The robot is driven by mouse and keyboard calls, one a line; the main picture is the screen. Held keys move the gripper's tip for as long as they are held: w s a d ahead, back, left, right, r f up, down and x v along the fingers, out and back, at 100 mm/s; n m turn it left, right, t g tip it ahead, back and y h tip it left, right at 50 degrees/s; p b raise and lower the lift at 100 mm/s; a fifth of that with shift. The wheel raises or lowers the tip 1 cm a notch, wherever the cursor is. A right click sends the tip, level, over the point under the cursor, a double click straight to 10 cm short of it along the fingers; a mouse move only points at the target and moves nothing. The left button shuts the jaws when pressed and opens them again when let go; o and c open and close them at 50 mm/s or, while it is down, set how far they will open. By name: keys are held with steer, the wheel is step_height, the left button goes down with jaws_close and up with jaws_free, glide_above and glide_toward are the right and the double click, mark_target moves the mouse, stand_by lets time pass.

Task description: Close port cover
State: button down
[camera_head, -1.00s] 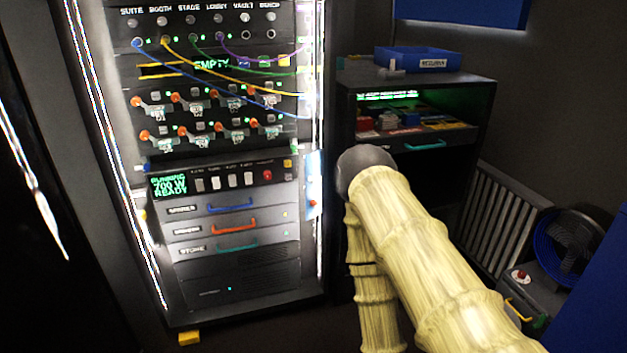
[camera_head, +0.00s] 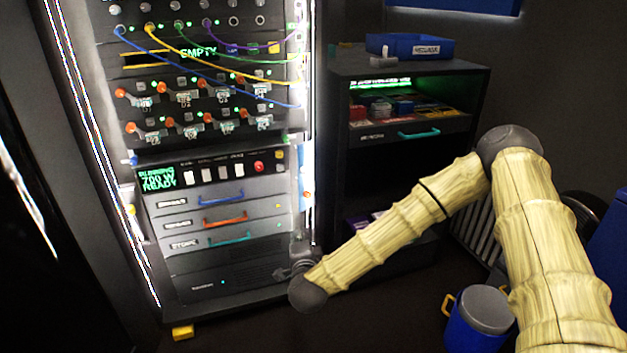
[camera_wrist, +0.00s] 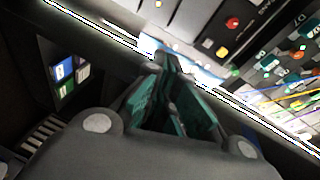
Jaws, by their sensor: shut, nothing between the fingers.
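I cannot pick out a port cover with certainty in either view. The tall rack (camera_head: 215,285) stands left of centre in the head view. A row of ports (camera_head: 177,25) with coloured cables plugged in runs along its upper part. My gripper (camera_head: 283,272) is low at the rack's right front edge, partly hidden by my wrist, and looks small and dark there. In the wrist view my gripper (camera_wrist: 166,64) has its fingers together and empty. Its tips point toward the rack's bright edge strip (camera_wrist: 205,78); whether they touch it, I cannot tell.
A dark cabinet (camera_head: 352,190) with an open drawer and a blue bin (camera_head: 410,46) on top stands right of the rack. A blue bucket (camera_head: 478,318) with a grey lid is at lower right. A small panel with blue and green squares (camera_wrist: 65,75) shows in the wrist view.

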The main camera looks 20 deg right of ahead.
mark_target(302, 176)
steer(key=w+d+r+m+h, duration=0.35)
steer(key=d+r+m, duration=0.2)
steer(key=r, duration=0.25)
steer(key=a+b+x, duration=0.1)
steer(key=b+x, duration=0.1)
steer(key=x, duration=1.1)
steer(key=shift+w+a+r+n+t+b, duration=0.3)
steer(key=shift+w+a+r+n+b, duration=0.1)
steer(key=shift+a+r+n, duration=0.1)
steer(key=shift+h, duration=0.25)
steer(key=shift+w+a+m+g+h+p, duration=0.25)
steer(key=shift+w+a+m+h+p, duration=0.25)
steer(key=shift+a, duration=0.2)
steer(key=shift+w+a+m+g+h+p, duration=0.25)
steer(key=shift+w+a+m+h+p, duration=0.2)
steer(key=shift+a, duration=0.3)
